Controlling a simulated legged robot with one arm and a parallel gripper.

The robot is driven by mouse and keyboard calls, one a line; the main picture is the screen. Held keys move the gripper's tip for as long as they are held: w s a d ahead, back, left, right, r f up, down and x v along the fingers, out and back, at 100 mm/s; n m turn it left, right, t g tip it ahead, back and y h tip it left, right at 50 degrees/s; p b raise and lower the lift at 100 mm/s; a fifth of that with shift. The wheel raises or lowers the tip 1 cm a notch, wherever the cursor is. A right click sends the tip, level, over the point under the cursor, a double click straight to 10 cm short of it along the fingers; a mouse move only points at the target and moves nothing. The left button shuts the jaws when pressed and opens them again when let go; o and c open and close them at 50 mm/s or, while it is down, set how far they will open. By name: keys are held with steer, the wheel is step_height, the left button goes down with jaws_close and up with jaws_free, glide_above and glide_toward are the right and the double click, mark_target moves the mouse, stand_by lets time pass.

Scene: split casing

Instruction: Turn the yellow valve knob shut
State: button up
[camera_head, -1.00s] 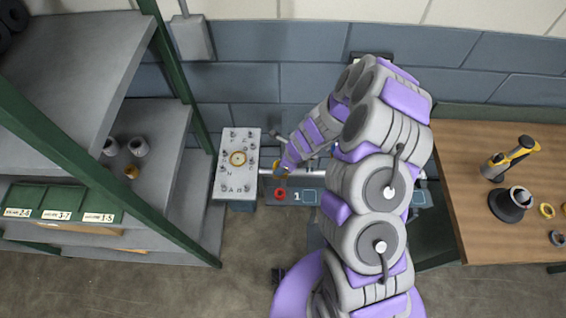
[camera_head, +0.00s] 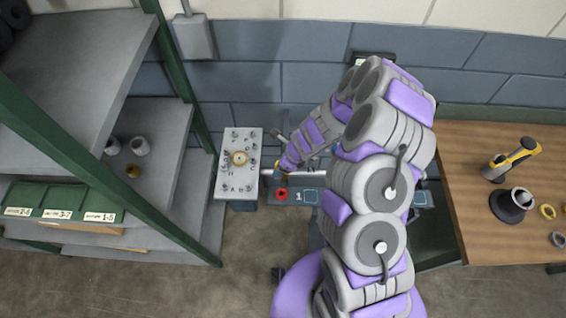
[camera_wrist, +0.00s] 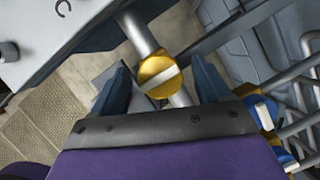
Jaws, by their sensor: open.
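The yellow valve knob (camera_wrist: 161,76) sits on a grey pipe in the wrist view. It is round, with a pale bar across its face. My gripper (camera_wrist: 163,86) is open, with one dark finger on each side of the knob and a gap visible at both sides. I cannot tell how deep the knob lies between the fingers. In the head view my gripper (camera_head: 281,170) is small and at the pipe, and my arm covers much of the area. The knob is mostly hidden there.
A red round part (camera_head: 281,194) lies in front, by a marking "1". More pipes and a blue-and-yellow part (camera_wrist: 262,108) are close on the right. A wooden table (camera_head: 470,215) stands far right, shelves (camera_head: 185,185) left.

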steer(key=p+v, duration=0.1)
steer(key=v, duration=1.6)
steer(key=shift+p, duration=0.4)
steer(key=shift+s+r, duration=0.1)
steer(key=s+a+r+n+g+b, duration=0.2)
steer(key=s+r+n+b, duration=0.45)
steer(key=s+n, duration=0.5)
steer(key=s+d+n+h+b, duration=0.2)
steer(key=s+d+n+b, duration=0.2)
steer(key=s, duration=0.4)
steer(key=s+d+n+g+h+b, duration=0.1)
steer(key=s+d+n+b, duration=0.3)
steer(key=s, duration=0.5)
steer(key=d+n+h, duration=0.1)
steer(key=d+n, duration=0.1)
steer(key=n, duration=0.1)
steer(key=shift+s+f+g, duration=0.25)
steer(key=shift+s+g, duration=0.05)
steer(key=shift+s, duration=0.05)
